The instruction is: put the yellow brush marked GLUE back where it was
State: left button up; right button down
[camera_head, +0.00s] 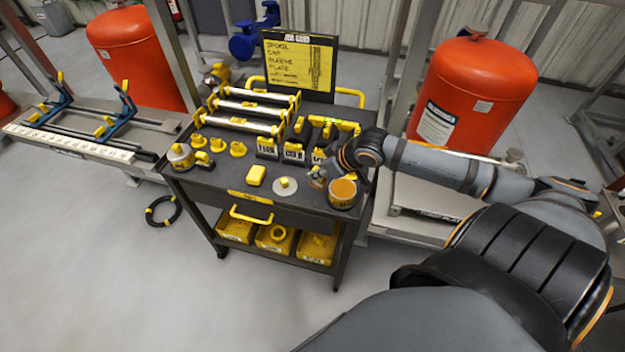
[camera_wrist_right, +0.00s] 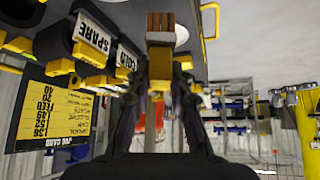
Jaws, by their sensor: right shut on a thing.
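The yellow brush (camera_wrist_right: 160,62) with brown bristles is between the fingers of my right gripper (camera_wrist_right: 160,90), its bristle end pointing to the top of the right wrist view. In the head view, my right gripper (camera_head: 336,166) is over the right part of the dark cart top, and it hides most of the brush. The dark holder with a white label that looks like GLUE (camera_head: 318,156) stands just left of and behind the gripper. This label (camera_wrist_right: 125,62) also shows in the right wrist view, left of the brush. My left gripper is not in view.
The cart (camera_head: 225,185) bears other labelled holders (camera_head: 267,148), an orange-topped tin (camera_head: 343,192) close to my gripper, a grey disc (camera_head: 285,188), a yellow block (camera_head: 255,175) and rollers (camera_head: 250,108). A job card board (camera_head: 300,65) stands at the back.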

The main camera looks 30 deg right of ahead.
jog(key=w+f, duration=0.1)
jog(key=f, duration=0.1)
jog(key=w+f, duration=0.1)
jog(key=f, duration=0.2)
jog(key=w+f, duration=0.1)
jog(key=f, duration=0.1)
jog(key=shift+w+d+f+b, duration=0.15)
jog(key=shift+w+d+b, duration=0.15)
jog(key=shift+w, duration=0.1)
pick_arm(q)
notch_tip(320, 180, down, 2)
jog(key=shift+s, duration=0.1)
pick_arm(e)
jog(key=shift+f, duration=0.15)
jog(key=shift+f, duration=0.1)
jog(key=c, duration=1.2)
grip_release()
